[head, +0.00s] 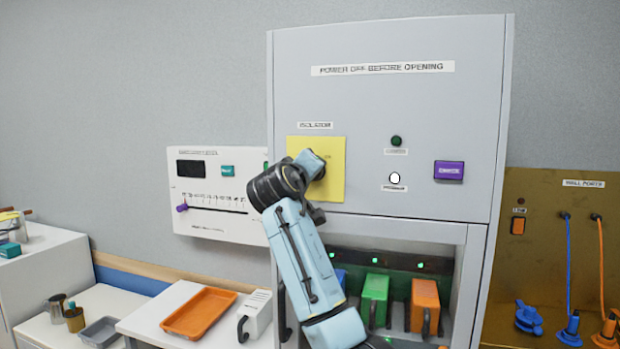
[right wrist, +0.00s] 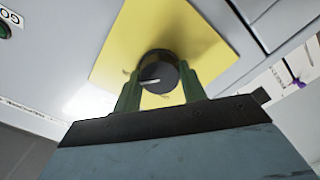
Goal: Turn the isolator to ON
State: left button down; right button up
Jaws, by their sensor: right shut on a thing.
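The isolator is a round black knob (right wrist: 157,70) with a pale pointer line, mounted on a yellow plate (head: 333,187) under the "ISOLATOR" label on the grey cabinet. In the right wrist view the yellow plate (right wrist: 150,30) fills the middle. My right gripper (right wrist: 158,88) is shut on the knob, with one finger on each side. In the head view my right gripper (head: 312,163) and arm cover the knob and part of the plate. The pointer line lies toward the left finger in the wrist view; I cannot read which mark it meets. My left gripper is not in view.
The cabinet (head: 420,110) also bears a dark green lamp (head: 396,141), a white lamp (head: 395,178) and a purple button (head: 449,170). Below is an open bay with green (head: 375,297) and orange (head: 424,305) units. A white slider panel (head: 215,195) hangs left.

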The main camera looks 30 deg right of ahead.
jog(key=shift+m, duration=0.6)
jog(key=o, duration=1)
jog(key=shift+c, duration=0.2)
jog(key=b+v, duration=0.3)
jog(key=v, duration=1)
jog(key=shift+s+b, duration=0.2)
jog(key=shift+b, duration=0.15)
jog(key=shift+a, duration=0.1)
